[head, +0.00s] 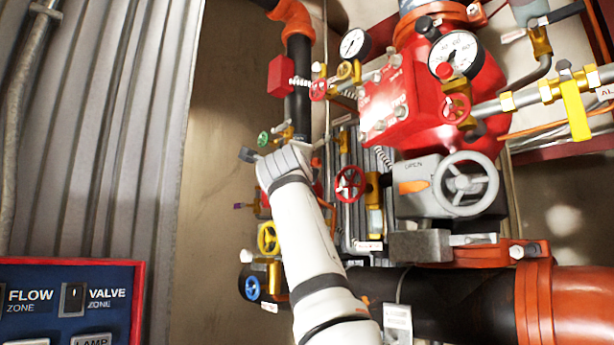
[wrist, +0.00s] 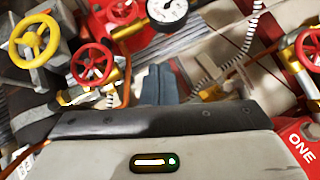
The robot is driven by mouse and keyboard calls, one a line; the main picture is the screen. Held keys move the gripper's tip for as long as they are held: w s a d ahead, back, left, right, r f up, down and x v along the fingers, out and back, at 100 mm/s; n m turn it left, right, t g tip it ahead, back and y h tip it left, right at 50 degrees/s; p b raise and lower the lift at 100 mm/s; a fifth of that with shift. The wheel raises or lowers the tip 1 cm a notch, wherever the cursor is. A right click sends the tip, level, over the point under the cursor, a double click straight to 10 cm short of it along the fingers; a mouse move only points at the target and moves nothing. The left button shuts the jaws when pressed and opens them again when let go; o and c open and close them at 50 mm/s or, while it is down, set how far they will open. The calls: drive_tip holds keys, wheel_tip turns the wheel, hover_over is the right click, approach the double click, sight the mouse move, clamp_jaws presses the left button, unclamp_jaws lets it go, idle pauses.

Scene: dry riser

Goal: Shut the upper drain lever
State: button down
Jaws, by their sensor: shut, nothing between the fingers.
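My gripper (head: 248,155) is at the left of the pipework, its dark fingers together and empty, pointing left just below a green handwheel (head: 263,139). In the wrist view the closed fingers (wrist: 160,84) stand above the gripper body, with no lever between them. I cannot tell for sure which part is the upper drain lever. A small brass valve with a thin handle (head: 283,129) sits just above my wrist. A purple-tipped lever (head: 239,206) sticks out to the left below my gripper. My arm hides part of the pipework behind it.
A red handwheel (head: 350,184), a yellow handwheel (head: 268,238) and a blue handwheel (head: 250,288) crowd round my arm. A grey box with a large wheel (head: 465,184) stands to the right. The bare wall (head: 212,170) leaves room at left, beside the corrugated panel (head: 110,120).

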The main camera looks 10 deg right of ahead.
drive_tip(key=a+f+b, duration=0.1)
drive_tip(key=s+a+f+b, duration=0.1)
drive_tip(key=shift+s+f, duration=0.3)
idle(0.5)
